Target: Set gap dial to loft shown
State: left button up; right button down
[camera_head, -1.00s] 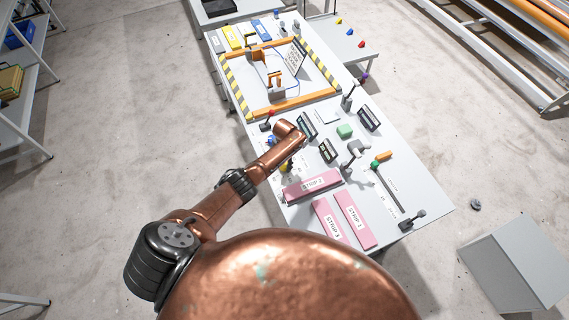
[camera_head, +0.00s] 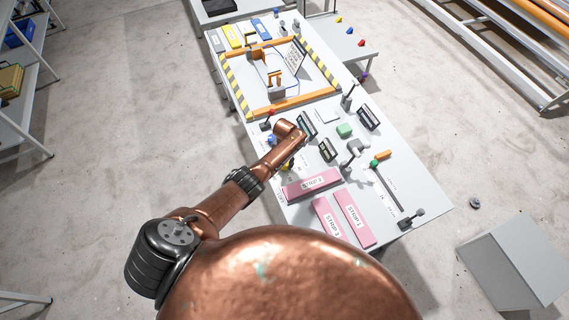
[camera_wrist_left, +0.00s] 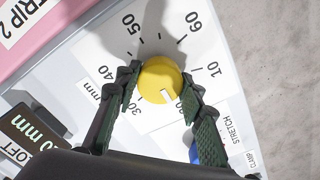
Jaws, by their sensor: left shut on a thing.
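The round yellow gap dial (camera_wrist_left: 160,80) sits on a white scale with numbers from 10 to 60. Its white mark lies at the lower edge, between 30 and the partly hidden 20, as far as I can tell. The two dark green fingers of my left gripper (camera_wrist_left: 158,100) are shut on the dial's sides. In the head view the dial (camera_head: 289,164) shows as a small yellow spot beside my copper left wrist. A dark display (camera_wrist_left: 35,128) marked LOFT is cut off at the left of the wrist view; only "0 mm" reads clearly. My right gripper is out of view.
Pink strips (camera_head: 355,218) lie at the table's near end, one close to the dial. A blue part (camera_wrist_left: 195,153) stands by the STRETCH label.

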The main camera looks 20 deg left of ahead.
pick_arm(q)
jog(key=shift+s, duration=0.1)
jog(key=o, duration=1.2)
jog(key=shift+c, duration=0.2)
jog(key=shift+r, duration=0.45)
notch_tip(320, 180, up, 11)
